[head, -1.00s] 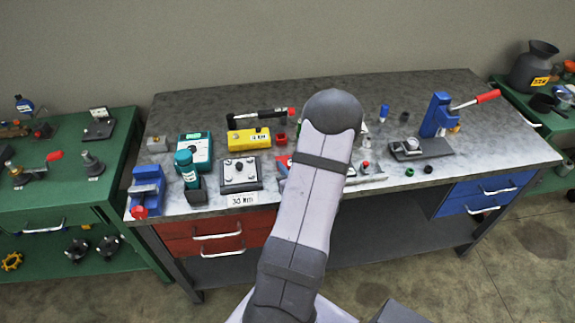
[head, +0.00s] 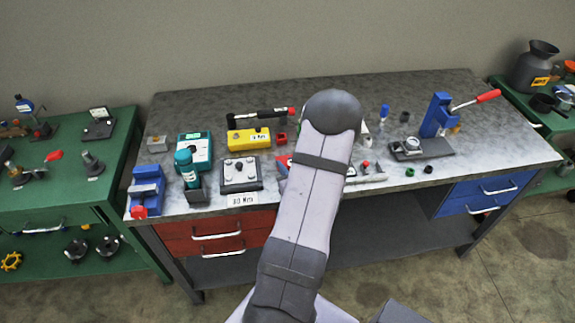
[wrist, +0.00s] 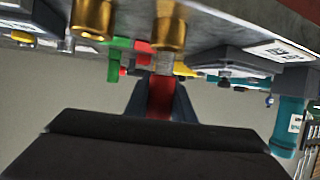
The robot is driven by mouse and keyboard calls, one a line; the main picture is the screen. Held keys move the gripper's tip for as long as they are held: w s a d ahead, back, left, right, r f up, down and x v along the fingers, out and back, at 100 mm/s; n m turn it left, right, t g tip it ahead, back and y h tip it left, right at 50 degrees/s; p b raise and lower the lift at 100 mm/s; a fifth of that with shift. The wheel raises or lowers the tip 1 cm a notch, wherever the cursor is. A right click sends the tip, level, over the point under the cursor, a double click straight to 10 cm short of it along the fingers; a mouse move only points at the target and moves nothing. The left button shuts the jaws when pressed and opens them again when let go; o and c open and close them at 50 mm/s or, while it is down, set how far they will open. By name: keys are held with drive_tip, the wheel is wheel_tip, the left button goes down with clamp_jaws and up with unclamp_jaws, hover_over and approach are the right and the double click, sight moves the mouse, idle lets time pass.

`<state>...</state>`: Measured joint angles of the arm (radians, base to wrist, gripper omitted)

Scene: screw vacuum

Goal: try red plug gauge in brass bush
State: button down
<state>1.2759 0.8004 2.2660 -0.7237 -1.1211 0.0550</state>
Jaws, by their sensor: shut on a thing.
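The red plug gauge (wrist: 159,97) shows in the wrist view, its red handle between the two dark fingers of my gripper (wrist: 160,98). My gripper is shut on it. A grey metal plug end (wrist: 162,65) points from the handle toward a brass bush (wrist: 170,28). The plug end meets the lower edge of the bush in the picture; I cannot tell how far it is inside. A second brass piece (wrist: 92,18) is to the left. In the head view my arm hides the gripper, the gauge and the bush.
In the wrist view a green block (wrist: 121,45) is left of the gauge and a teal bottle (wrist: 289,122) is at right. In the head view, a yellow box (head: 249,139), a blue vise (head: 146,188) and a blue lever press (head: 438,115) stand on the bench (head: 345,85). Its back strip is clear.

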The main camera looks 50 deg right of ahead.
drive_tip(key=shift+f+b, duration=1)
drive_tip(key=shift+f, duration=0.15)
idle(0.7)
drive_tip(key=shift+r, duration=0.1)
idle(0.8)
drive_tip(key=shift+r+p, duration=2.5)
drive_tip(key=shift+r, duration=0.45)
drive_tip(key=w+a+n+g+y, duration=0.1)
drive_tip(key=a+n+y, duration=0.4)
drive_tip(key=a, duration=0.8)
drive_tip(key=w+a+f+n+g+y, duration=0.1)
drive_tip(key=w+a+n+y, duration=0.3)
drive_tip(key=a, duration=1)
drive_tip(key=w+a+f+n+g+y, duration=0.1)
drive_tip(key=w+a+n+y, duration=0.1)
drive_tip(key=a+n+y, duration=0.6)
drive_tip(key=a+y, duration=0.1)
drive_tip(key=a, duration=0.5)
drive_tip(key=shift+w+g, duration=0.25)
drive_tip(key=shift+g, duration=0.05)
drive_tip(key=shift+d, duration=0.1)
